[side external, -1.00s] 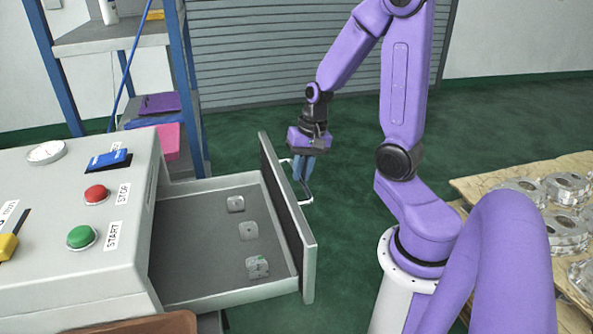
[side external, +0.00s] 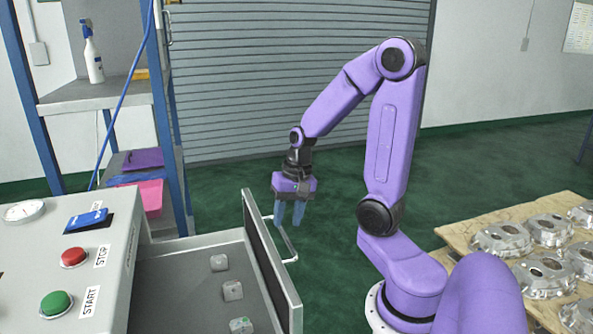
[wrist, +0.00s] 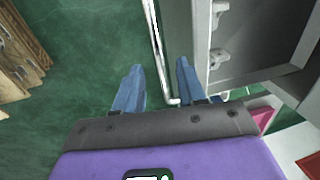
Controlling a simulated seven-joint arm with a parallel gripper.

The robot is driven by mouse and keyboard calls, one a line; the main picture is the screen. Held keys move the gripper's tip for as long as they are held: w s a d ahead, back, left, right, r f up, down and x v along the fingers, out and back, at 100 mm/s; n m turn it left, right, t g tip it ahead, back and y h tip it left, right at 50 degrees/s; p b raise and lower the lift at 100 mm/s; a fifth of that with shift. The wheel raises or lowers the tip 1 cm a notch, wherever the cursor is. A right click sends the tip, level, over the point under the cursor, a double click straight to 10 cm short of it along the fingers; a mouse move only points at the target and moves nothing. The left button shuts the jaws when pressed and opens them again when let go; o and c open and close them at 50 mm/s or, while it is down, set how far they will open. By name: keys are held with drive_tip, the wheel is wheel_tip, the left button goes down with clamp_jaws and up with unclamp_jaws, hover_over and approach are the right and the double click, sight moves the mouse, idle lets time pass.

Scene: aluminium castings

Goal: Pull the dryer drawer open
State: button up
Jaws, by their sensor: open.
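The dryer drawer (side external: 180,275) stands pulled out from the grey dryer housing (side external: 110,245), with its interior exposed. Its dark front panel (side external: 268,260) carries a thin metal handle (side external: 290,246), which also shows in the wrist view (wrist: 156,45). My gripper (side external: 288,222) is open, pointing down at the far end of the handle. In the wrist view its blue fingers (wrist: 158,80) lie to either side of the handle's near end. They do not appear to grip it; their exact height relative to it is hard to tell.
Several small castings (side external: 233,290) lie in the drawer. A wooden pallet (side external: 455,232) with larger castings stands at right. A blue-framed shelf (side external: 105,90) stands behind the dryer. Green floor (side external: 330,240) is clear between drawer and arm.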

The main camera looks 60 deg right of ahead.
wheel_tip(320, 180, up, 14)
drive_tip(key=s+d, duration=0.2)
drive_tip(key=shift+a, duration=0.1)
idle(0.5)
drive_tip(key=s+a+f+n+g, duration=0.1)
drive_tip(key=a+f+n, duration=0.2)
drive_tip(key=a+n, duration=0.25)
drive_tip(key=s+a+f+n, duration=0.2)
drive_tip(key=a+n, duration=0.3)
drive_tip(key=a, duration=0.1)
drive_tip(key=s+a+f+n+h, duration=0.1)
drive_tip(key=s+a+f+n, duration=0.4)
drive_tip(key=s+n, duration=0.5)
drive_tip(key=shift+a+f+n, duration=0.25)
drive_tip(key=shift+a+n, duration=0.3)
drive_tip(key=shift+a, duration=0.45)
